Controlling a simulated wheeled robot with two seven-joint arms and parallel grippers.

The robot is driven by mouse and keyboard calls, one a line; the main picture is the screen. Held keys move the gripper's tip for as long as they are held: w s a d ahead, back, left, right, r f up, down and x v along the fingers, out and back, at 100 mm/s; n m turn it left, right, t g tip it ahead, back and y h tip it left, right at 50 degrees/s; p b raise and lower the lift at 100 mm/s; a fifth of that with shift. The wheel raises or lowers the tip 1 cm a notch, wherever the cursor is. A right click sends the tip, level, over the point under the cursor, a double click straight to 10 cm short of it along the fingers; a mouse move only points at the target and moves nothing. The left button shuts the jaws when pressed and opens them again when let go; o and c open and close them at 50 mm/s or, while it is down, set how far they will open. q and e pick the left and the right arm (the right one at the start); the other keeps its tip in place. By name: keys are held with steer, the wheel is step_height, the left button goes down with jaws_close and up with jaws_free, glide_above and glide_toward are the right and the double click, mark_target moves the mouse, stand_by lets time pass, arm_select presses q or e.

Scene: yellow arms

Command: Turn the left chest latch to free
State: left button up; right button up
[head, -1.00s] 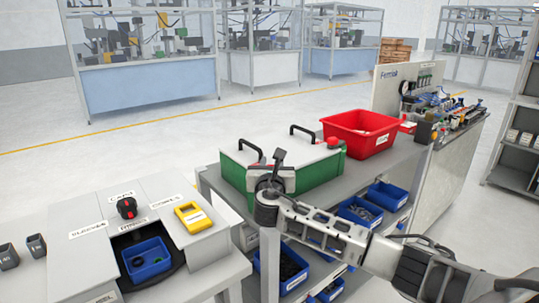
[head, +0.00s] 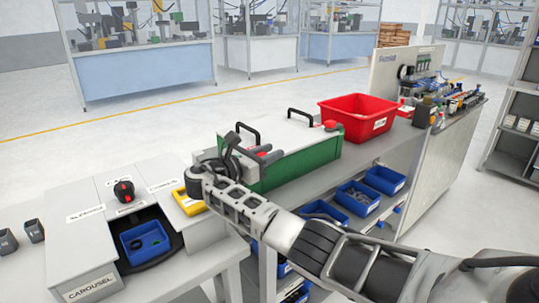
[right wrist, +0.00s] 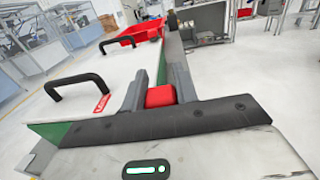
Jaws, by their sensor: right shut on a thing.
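The chest is a green box (head: 318,157) with a white lid (head: 290,133) and two black handles, on the grey bench in the head view. Its left latch is a red block (right wrist: 160,96) at the lid edge in the right wrist view. My right gripper (right wrist: 159,86) is shut on this latch, one dark finger on each side of it. My left gripper is in neither view.
A red bin (head: 352,128) stands behind the chest's right end. Blue bins (head: 357,195) sit on the shelf below.

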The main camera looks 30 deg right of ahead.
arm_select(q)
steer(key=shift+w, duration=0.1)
arm_select(e)
steer(key=shift+s+a+m+g, duration=0.15)
steer(key=shift+m+g, duration=0.25)
steer(key=shift+g, duration=0.3)
steer(key=o, duration=1)
arm_select(q)
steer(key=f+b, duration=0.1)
steer(key=b, duration=0.1)
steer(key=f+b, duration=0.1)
steer(key=b, duration=0.1)
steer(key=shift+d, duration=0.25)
arm_select(e)
steer(key=a, duration=1)
steer(key=s+a, duration=0.1)
steer(key=a, duration=0.5)
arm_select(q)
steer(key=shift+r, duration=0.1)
